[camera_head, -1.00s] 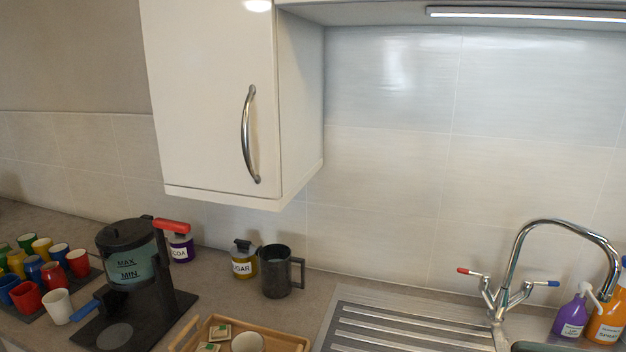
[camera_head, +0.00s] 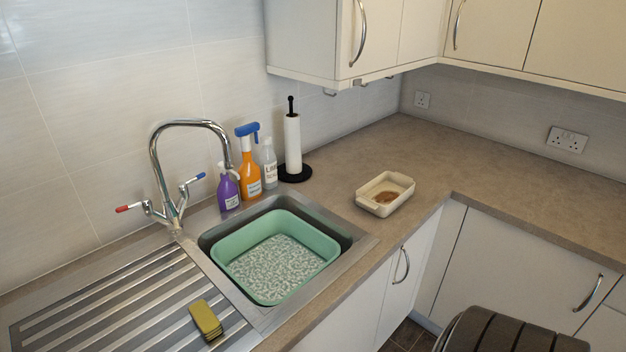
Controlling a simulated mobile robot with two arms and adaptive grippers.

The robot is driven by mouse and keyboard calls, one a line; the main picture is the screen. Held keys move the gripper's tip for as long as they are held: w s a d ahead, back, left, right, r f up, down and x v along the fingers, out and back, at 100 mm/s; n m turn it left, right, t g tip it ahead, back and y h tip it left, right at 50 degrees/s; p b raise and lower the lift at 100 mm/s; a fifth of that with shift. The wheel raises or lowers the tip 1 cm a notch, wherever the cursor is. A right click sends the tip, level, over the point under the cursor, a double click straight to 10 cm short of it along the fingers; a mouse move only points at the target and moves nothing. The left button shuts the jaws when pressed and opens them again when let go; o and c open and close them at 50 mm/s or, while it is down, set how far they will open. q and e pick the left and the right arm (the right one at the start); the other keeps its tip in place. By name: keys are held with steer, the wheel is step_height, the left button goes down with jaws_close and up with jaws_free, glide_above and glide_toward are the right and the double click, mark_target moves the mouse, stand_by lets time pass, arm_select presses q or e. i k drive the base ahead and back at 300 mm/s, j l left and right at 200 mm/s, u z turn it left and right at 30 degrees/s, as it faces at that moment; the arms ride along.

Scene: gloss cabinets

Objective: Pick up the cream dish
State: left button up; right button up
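The cream dish (camera_head: 401,184) is a small rectangular tray with rounded corners and brown contents inside. It sits on the brown worktop to the right of the sink, near the inner corner of the counter's front edge. Nothing touches it. Neither of my grippers shows in the head view.
A sink holds a green basin (camera_head: 229,237) with soapy water. Spray bottles (camera_head: 249,170) and a paper towel holder (camera_head: 293,146) stand behind it. A yellow sponge (camera_head: 206,319) lies on the drainer. A dark slatted object (camera_head: 508,335) stands at bottom right. The worktop around the dish is clear.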

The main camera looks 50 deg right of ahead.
mark_target(381, 196)
steer(key=z, duration=1.95)
steer(key=i+l, duration=0.3)
steer(key=l, duration=0.15)
steer(key=i+l+u, duration=0.1)
steer(key=i+l, duration=0.15)
steer(key=l, duration=0.2)
